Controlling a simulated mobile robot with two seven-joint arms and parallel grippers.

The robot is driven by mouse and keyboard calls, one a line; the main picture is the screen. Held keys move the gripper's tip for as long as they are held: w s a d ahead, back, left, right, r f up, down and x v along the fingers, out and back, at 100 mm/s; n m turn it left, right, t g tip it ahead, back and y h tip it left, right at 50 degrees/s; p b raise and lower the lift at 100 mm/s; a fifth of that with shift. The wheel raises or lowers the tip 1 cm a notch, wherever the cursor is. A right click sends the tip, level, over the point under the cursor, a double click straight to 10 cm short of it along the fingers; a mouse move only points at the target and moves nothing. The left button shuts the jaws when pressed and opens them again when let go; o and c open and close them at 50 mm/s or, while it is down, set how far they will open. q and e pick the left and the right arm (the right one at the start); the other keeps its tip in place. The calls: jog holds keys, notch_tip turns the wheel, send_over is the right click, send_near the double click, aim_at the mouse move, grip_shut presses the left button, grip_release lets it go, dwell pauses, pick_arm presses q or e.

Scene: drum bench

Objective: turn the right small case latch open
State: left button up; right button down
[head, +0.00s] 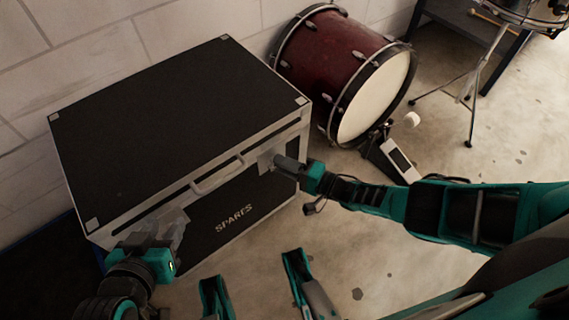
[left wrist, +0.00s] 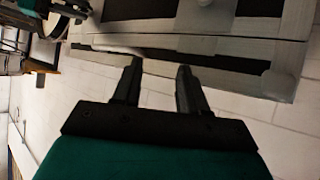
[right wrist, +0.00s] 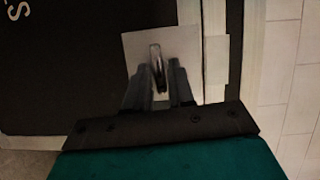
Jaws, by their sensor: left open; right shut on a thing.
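The black case (head: 170,120) with silver edges and "SPARES" lettering stands against the wall. The right small case latch (right wrist: 156,66) shows in the right wrist view as a narrow metal piece on a light square plate (right wrist: 185,45). My right gripper (right wrist: 158,80) is shut on this latch; in the head view the right gripper (head: 283,162) covers most of it at the case's front right. My left gripper (head: 158,232) is at the case's front left, and the left wrist view shows its fingers (left wrist: 160,68) apart, with nothing between them.
A handle (head: 217,176) is on the case front between my grippers. A red bass drum (head: 335,65) stands close to the right of the case, with a pedal (head: 398,158) in front. A snare stand (head: 475,100) is further right. The concrete floor before the case is mostly clear.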

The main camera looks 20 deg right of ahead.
dwell(0.4)
jog(key=c, duration=1.2)
grip_release()
jog(key=shift+o, duration=0.2)
pick_arm(q)
jog(key=shift+s+a+r+p, duration=0.1)
jog(key=shift+a+r+p, duration=0.35)
jog(key=shift+p, duration=0.75)
pick_arm(e)
jog(key=v, duration=1.2)
jog(key=shift+s+d, duration=0.25)
jog(key=shift+s, duration=0.05)
pick_arm(q)
jog(key=shift+d, duration=0.15)
